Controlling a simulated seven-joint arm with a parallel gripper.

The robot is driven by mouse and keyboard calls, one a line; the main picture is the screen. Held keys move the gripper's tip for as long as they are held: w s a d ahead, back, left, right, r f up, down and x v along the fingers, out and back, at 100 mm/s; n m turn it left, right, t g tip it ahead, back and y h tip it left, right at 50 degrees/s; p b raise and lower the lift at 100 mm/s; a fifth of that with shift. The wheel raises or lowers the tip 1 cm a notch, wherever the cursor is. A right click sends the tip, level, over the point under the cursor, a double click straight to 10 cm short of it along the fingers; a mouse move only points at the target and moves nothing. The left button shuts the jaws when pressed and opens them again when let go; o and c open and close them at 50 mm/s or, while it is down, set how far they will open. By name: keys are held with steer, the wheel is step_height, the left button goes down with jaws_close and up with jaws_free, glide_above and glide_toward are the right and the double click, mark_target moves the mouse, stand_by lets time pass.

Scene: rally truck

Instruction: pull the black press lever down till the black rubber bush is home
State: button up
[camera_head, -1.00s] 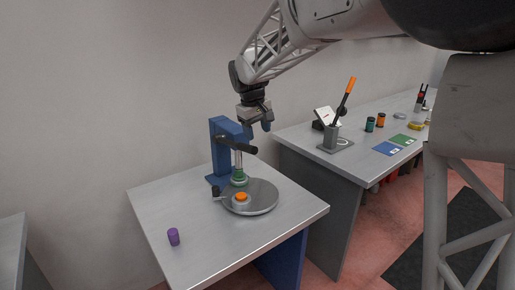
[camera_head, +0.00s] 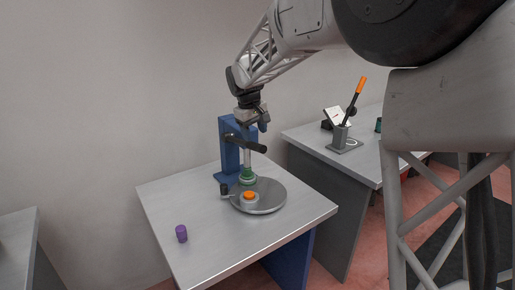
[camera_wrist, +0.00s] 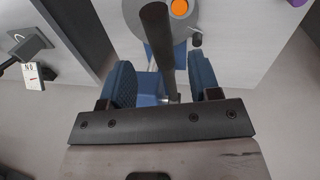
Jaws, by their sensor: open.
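The press has a blue frame (camera_head: 229,160) and stands at the back of the near metal table. Its black lever (camera_head: 248,144) sticks out to the right from the upper part of the frame, only slightly tilted down. A green piece (camera_head: 247,175) sits below the ram. My gripper (camera_head: 262,124) is open just above the lever. In the wrist view the lever (camera_wrist: 158,38) runs between the two blue finger pads (camera_wrist: 161,82), with gaps on both sides. I cannot pick out the black rubber bush.
A round grey plate (camera_head: 270,200) at the press carries an orange-topped piece (camera_head: 249,196); a black knob (camera_head: 224,189) sits at its left edge. A purple cylinder (camera_head: 181,233) stands at the table's front left. A second table (camera_head: 325,160) is to the right.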

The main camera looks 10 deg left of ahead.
mark_target(257, 144)
steer(key=shift+w+d+f, duration=0.15)
steer(key=shift+f, duration=0.95)
steer(key=shift+w+d+f, duration=0.15)
steer(key=shift+w+f, duration=0.05)
steer(key=shift+f, duration=0.95)
steer(key=shift+w+d+f, duration=0.15)
steer(key=shift+f, duration=0.95)
jaws_close()
